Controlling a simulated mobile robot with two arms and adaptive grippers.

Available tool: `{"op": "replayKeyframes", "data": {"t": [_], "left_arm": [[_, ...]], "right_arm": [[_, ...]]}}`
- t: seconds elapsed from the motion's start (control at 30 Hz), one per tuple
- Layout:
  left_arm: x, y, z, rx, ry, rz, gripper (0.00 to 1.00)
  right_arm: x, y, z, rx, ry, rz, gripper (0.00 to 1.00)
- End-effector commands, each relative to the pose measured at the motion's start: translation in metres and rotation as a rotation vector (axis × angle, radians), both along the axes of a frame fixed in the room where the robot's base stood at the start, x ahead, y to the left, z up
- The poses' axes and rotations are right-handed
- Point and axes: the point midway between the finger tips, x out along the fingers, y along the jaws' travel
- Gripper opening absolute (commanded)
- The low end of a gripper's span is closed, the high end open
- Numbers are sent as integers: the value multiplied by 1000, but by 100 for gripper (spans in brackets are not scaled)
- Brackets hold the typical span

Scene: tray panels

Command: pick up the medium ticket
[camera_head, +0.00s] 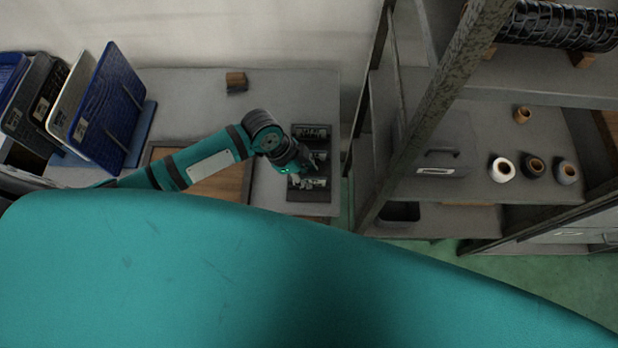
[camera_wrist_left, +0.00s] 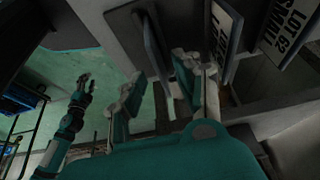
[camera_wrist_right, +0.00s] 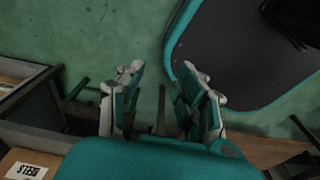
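The dark compartment tray (camera_head: 312,198) lies at the right end of the grey table in the head view. My left gripper (camera_head: 308,165) is over its middle and partly hides it. In the left wrist view my left gripper (camera_wrist_left: 158,72) has its fingers spread apart. A dark upright panel (camera_wrist_left: 153,42) stands just beyond the fingertips. To its right are a partly hidden lettered ticket (camera_wrist_left: 222,32) and a ticket reading "LOT 52 SMALL" (camera_wrist_left: 289,30). I cannot read any ticket as the medium one. My right gripper (camera_wrist_right: 160,82) is open and empty over the green floor.
Blue and white upright panels (camera_head: 108,105) stand at the table's left. A small brown block (camera_head: 236,82) lies at the back. A metal shelf (camera_head: 480,90) with spools rises right of the table. The table's back is mostly clear.

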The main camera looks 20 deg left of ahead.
Motion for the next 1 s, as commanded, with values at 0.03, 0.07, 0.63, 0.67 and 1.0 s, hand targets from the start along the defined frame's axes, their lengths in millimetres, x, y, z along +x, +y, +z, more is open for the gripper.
{"op": "replayKeyframes", "data": {"t": [0.03, 0.07, 0.63, 0.67, 1.0], "left_arm": [[1, -4, -6, -2, 3, 1, 33], [1, -5, -10, -2, 2, 1, 33], [3, -8, -21, 1, -2, 1, 5], [3, -8, -21, 1, -2, 1, 1], [3, -8, -21, 1, -2, 1, 0]], "right_arm": [[-1, 0, 3, 0, 2, 0, 35], [-2, 0, 3, -1, 3, -1, 35], [-10, 0, 2, 0, 16, -3, 35], [-10, 1, 2, 0, 16, -3, 35], [-10, 3, 2, 3, 16, -4, 35]]}}
